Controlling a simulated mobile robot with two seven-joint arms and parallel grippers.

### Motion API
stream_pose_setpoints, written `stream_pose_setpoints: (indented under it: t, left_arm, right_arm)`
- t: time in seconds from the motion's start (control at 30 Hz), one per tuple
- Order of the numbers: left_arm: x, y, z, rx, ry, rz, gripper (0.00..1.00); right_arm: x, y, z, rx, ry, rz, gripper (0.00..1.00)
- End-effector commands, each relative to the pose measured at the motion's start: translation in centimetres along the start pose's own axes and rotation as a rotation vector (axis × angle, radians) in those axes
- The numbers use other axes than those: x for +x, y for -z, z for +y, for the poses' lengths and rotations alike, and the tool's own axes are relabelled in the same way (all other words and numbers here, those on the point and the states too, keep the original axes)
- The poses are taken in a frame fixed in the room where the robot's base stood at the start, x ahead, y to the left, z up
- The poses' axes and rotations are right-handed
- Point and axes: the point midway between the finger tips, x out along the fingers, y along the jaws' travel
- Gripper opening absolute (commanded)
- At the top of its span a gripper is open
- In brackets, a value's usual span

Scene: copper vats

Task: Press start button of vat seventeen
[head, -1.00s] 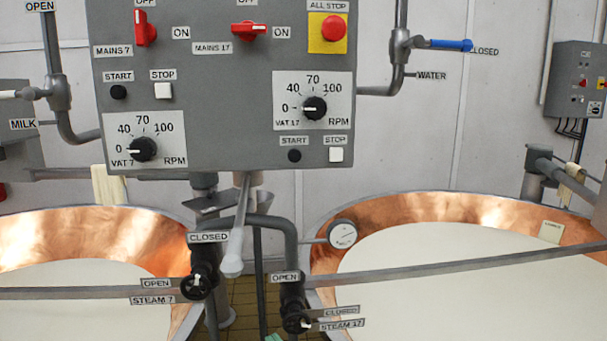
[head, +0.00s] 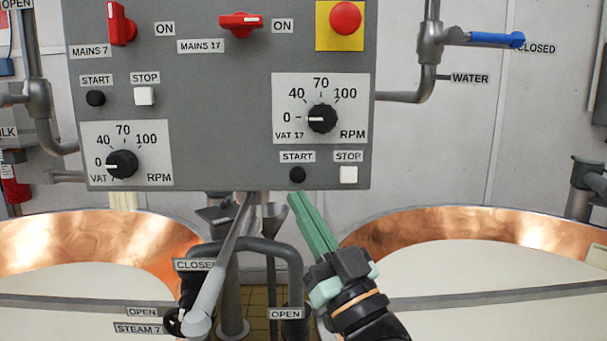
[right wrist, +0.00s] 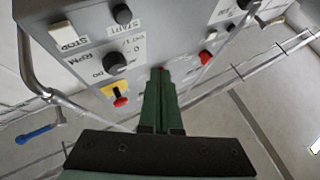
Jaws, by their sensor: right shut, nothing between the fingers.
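The vat 17 start button (head: 297,174) is a small round black button low on the grey control panel (head: 225,110), under a START label. The white vat 17 stop button (head: 348,175) sits to its right. My right gripper (head: 299,197) is shut and empty, its green fingers pointing up at the panel. In the head view the fingertips appear just below the start button; I see no clear contact. In the right wrist view the gripper (right wrist: 163,75) also shows, with the start button (right wrist: 122,14) up and left of its tips. My left gripper is out of view.
The vat 17 speed dial (head: 322,118) points to 0. The Mains 17 switch (head: 240,24) lies sideways, towards ON. The red all-stop button (head: 345,18) is above. The vat 7 start button (head: 95,98) is at left. Pipes and copper vats (head: 470,222) lie below.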

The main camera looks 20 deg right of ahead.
Motion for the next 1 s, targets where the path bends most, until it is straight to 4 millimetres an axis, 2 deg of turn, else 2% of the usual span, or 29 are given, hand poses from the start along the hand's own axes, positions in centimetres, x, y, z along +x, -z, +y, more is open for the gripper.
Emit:
stream_pose_setpoints:
  t: [0.47, 1.0]
  left_arm:
    - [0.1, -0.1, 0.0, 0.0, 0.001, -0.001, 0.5]
    - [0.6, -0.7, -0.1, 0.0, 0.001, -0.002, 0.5]
  right_arm:
    - [0.5, -0.4, 0.3, -0.001, 0.0, 0.001, 0.0]
    - [5.3, -3.9, 3.9, -0.001, -0.001, 0.0, 0.0]
